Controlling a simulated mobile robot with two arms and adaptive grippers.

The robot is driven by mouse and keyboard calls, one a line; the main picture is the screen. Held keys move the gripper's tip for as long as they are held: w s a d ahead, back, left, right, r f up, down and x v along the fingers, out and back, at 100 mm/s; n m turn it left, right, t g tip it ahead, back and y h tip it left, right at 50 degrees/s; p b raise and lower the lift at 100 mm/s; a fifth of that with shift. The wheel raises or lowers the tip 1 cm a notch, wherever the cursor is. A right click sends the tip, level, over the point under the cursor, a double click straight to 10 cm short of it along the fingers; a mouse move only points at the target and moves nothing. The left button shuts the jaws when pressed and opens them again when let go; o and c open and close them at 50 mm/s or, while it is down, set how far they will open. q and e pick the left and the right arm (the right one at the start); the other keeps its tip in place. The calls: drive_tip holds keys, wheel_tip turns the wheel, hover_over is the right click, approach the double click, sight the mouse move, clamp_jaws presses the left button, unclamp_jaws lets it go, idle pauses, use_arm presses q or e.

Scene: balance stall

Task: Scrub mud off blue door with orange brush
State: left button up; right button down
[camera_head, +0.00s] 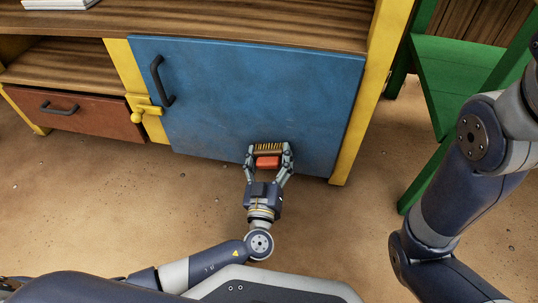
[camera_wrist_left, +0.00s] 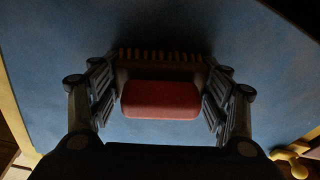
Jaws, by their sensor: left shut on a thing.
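The blue door (camera_head: 262,90) fills the middle of the head view, closed, with a black handle (camera_head: 162,82) at its upper left. Faint dark smudges show on its surface; I cannot tell whether they are mud or wear. My left gripper (camera_head: 268,158) is at the lower right part of the door, shut on the orange brush (camera_head: 268,163). The brush's bristles point at the door; whether they touch it I cannot tell. In the left wrist view the brush (camera_wrist_left: 160,99) sits between the fingers, with the door (camera_wrist_left: 60,70) behind. My right gripper is out of view.
A yellow latch (camera_head: 146,109) is left of the door, beside a brown drawer (camera_head: 75,113). A yellow post (camera_head: 372,90) borders the door on the right. A green chair-like piece (camera_head: 455,75) stands at the right. The sandy floor (camera_head: 100,195) in front is clear.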

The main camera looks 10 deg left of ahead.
sight(258, 159)
use_arm(q)
drive_tip(key=shift+n+h, duration=0.3)
drive_tip(key=d, duration=0.1)
drive_tip(key=s+d, duration=0.1)
drive_tip(key=d, duration=0.2)
drive_tip(key=shift+s+d+f, duration=0.2)
drive_tip(key=shift+s+d, duration=0.15)
drive_tip(key=shift+d, duration=0.05)
drive_tip(key=shift+o, duration=0.2)
drive_tip(key=shift+a+f, duration=0.1)
drive_tip(key=shift+a, duration=0.3)
drive_tip(key=shift+o, duration=0.3)
drive_tip(key=shift+a, duration=1.35)
drive_tip(key=shift+a+r, duration=0.2)
drive_tip(key=shift+a, duration=1.05)
drive_tip(key=shift+c, duration=0.6)
drive_tip(key=shift+a+f, duration=0.1)
drive_tip(key=shift+a, duration=0.8)
drive_tip(key=shift+w+a, duration=0.15)
drive_tip(key=shift+a, duration=1.7)
